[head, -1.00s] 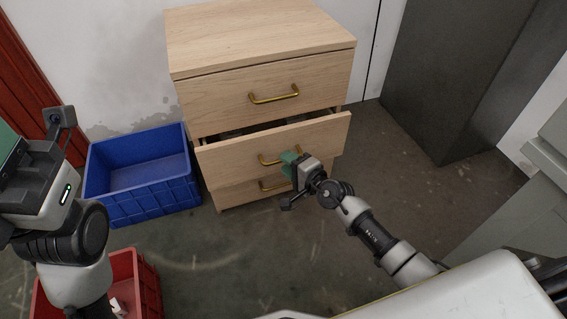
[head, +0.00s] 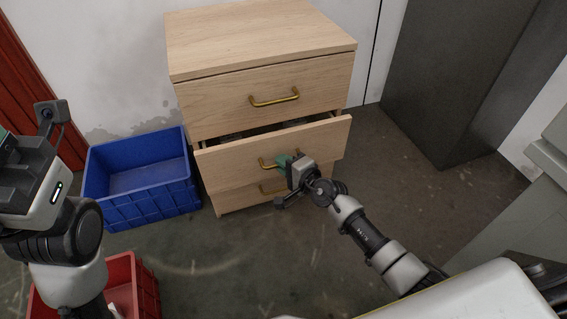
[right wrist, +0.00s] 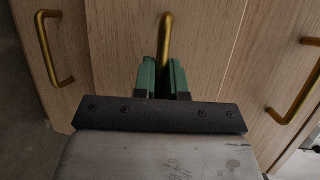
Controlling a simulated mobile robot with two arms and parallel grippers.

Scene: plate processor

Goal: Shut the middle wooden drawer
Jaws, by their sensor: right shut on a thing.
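The middle wooden drawer (head: 230,160) of the light wood cabinet is pulled partly out, with a dark gap above its front. My right gripper (head: 281,163) is at its brass handle, which also shows in the right wrist view (right wrist: 166,38). There the green fingers (right wrist: 162,75) are shut on the handle. My left gripper's arm is at the left edge of the head view; only a sliver of green shows there and its fingertips are out of frame.
The top drawer (head: 215,105) and bottom drawer (head: 235,195) look shut. A blue crate (head: 150,205) stands left of the cabinet, with a red crate (head: 145,285) in front of it. A dark grey cabinet (head: 440,80) stands at right. Floor between them is clear.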

